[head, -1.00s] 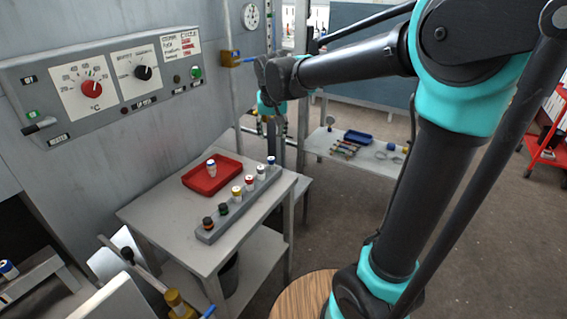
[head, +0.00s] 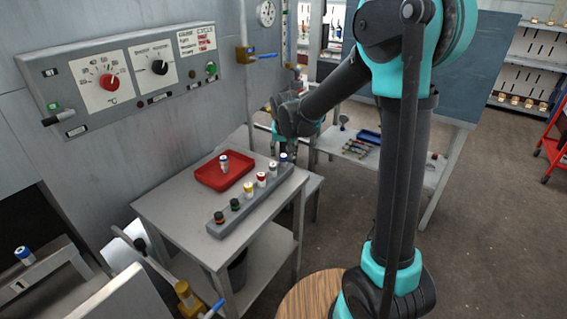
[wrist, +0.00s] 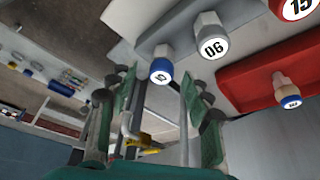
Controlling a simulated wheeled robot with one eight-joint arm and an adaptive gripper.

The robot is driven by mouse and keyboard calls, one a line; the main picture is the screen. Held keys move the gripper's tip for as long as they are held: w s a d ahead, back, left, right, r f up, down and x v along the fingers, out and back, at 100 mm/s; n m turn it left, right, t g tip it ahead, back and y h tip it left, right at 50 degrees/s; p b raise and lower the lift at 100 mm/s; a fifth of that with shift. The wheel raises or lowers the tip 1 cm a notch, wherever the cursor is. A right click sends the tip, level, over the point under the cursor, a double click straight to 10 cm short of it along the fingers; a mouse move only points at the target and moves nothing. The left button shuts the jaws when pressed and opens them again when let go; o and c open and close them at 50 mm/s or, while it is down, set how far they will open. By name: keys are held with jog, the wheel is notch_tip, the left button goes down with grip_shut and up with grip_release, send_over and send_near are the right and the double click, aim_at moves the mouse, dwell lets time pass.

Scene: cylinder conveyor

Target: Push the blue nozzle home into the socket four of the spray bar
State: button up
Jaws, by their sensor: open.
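The grey spray bar (head: 245,213) lies on the table with a row of capped nozzles. The blue nozzle (head: 284,157) stands upright at its far end, and its blue-rimmed face shows in the wrist view (wrist: 161,71). I cannot tell how deep it sits or read a socket number. My gripper (wrist: 158,80) is open; in the wrist view the blue nozzle shows between and beyond its fingertips, with nothing held. In the head view my gripper (head: 290,147) is by that end of the bar, its fingers small and partly hidden. Another white-and-blue nozzle (head: 223,163) stands in the red tray.
The red tray (head: 208,180) lies behind the bar. A white nozzle marked 06 (wrist: 213,44) stands beside the blue one. A control panel (head: 130,75) is on the wall. A low table (head: 350,153) with tools stands behind my arm.

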aim_at(284, 156)
jog(key=shift+x, duration=1.7)
jog(key=shift+s, duration=0.1)
jog(key=shift+c, duration=0.4)
grip_shut()
jog(key=shift+r, duration=0.1)
